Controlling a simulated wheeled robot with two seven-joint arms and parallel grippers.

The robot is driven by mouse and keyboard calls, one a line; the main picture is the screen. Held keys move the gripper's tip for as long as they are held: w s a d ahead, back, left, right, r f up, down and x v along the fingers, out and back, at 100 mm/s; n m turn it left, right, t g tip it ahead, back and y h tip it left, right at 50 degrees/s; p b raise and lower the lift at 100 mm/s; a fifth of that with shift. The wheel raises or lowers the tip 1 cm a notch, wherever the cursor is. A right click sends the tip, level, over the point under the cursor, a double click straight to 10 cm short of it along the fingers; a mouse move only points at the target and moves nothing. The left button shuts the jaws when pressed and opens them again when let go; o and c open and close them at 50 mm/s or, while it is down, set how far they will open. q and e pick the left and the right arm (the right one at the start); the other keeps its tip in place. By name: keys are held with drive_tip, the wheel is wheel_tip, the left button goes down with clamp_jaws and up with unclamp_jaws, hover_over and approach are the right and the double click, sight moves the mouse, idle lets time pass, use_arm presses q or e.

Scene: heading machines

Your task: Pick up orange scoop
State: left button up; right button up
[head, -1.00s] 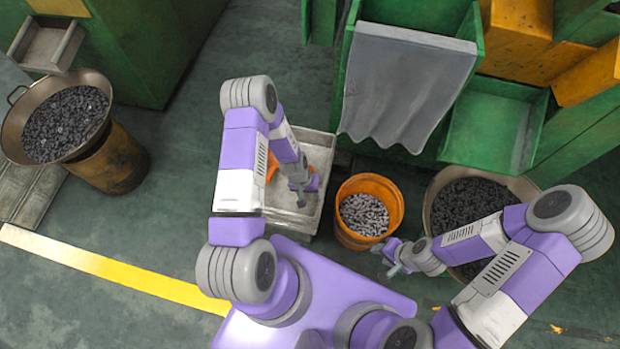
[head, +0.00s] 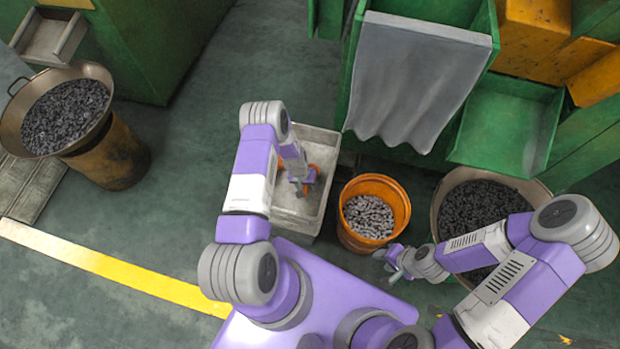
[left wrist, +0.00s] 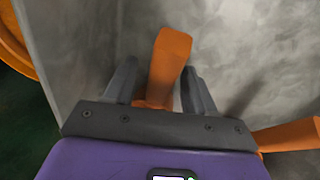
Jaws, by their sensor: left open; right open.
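The orange scoop (head: 312,171) lies in a grey metal tray, partly hidden behind my left arm in the head view. In the left wrist view an upright orange part of the scoop (left wrist: 170,58) stands between my open left fingers (left wrist: 158,78), with a gap visible at the fingertips. Another orange piece (left wrist: 290,136) shows at the lower right there. My left gripper (head: 304,188) is down inside the tray. My right gripper (head: 392,264) is open and empty, beside the orange bucket's lower right side.
The grey tray (head: 322,215) has raised walls around the left gripper. An orange bucket (head: 350,232) of grey metal pieces stands right of it. A wide pan (head: 442,195) of dark pieces is near my right arm. Green machines (head: 345,110) stand behind; open floor lies left.

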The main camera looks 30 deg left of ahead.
use_arm(q)
clamp_jaws()
idle(0.3)
drive_tip(key=shift+r, duration=0.15)
wheel_tip(320, 180, up, 8)
drive_tip(key=p, duration=0.3)
drive_tip(key=shift+r, duration=0.25)
drive_tip(key=shift+r+p, duration=0.3)
drive_tip(key=shift+r, duration=0.35)
